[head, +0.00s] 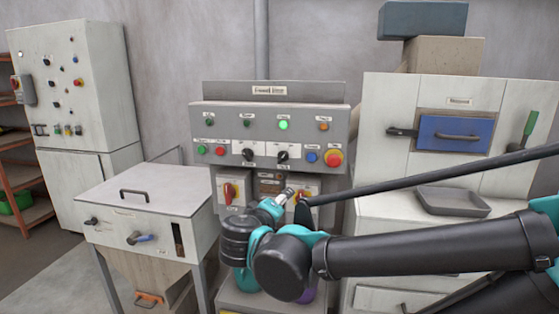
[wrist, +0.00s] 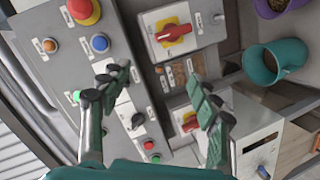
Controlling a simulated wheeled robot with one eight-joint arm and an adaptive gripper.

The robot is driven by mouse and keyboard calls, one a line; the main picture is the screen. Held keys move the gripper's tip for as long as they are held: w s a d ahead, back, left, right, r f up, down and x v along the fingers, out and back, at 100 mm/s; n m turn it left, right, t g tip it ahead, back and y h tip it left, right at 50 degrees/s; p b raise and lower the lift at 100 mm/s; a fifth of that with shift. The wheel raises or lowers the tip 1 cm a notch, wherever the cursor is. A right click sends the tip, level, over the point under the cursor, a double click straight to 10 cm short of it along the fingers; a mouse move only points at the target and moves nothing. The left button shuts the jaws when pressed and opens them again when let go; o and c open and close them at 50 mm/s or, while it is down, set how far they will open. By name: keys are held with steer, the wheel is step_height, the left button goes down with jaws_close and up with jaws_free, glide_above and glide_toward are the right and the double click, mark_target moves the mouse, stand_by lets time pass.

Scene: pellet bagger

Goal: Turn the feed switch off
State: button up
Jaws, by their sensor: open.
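The grey control panel (head: 270,140) carries two black selector switches, one at left (head: 248,154) and one at right (head: 282,156). Below it are two red rotary switches on yellow plates, left (head: 231,191) and right (head: 301,192). The labels are too small to read, so I cannot tell which is the feed switch. In the wrist view, my gripper (wrist: 158,80) is open and empty, in front of the panel. One red rotary switch (wrist: 173,32) shows beyond the fingertips; the other (wrist: 190,122) is partly behind the right finger. A black selector (wrist: 137,120) shows between the fingers.
A red emergency stop (head: 333,157) and a blue button (head: 311,156) sit at the panel's right. One green lamp (head: 283,125) is lit. A teal cup (wrist: 275,62) stands below the panel. A lidded hopper (head: 146,192) stands at left and a blue drawer (head: 455,133) at right.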

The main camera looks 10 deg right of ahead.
steer(key=a+r+n+t, duration=0.1)
steer(key=a+r+t, duration=0.25)
steer(key=r, duration=0.35)
glide_toward(280, 158)
steer(key=x, duration=0.9)
stand_by(0.4)
steer(key=c, duration=1.2)
steer(key=shift+o, duration=0.2)
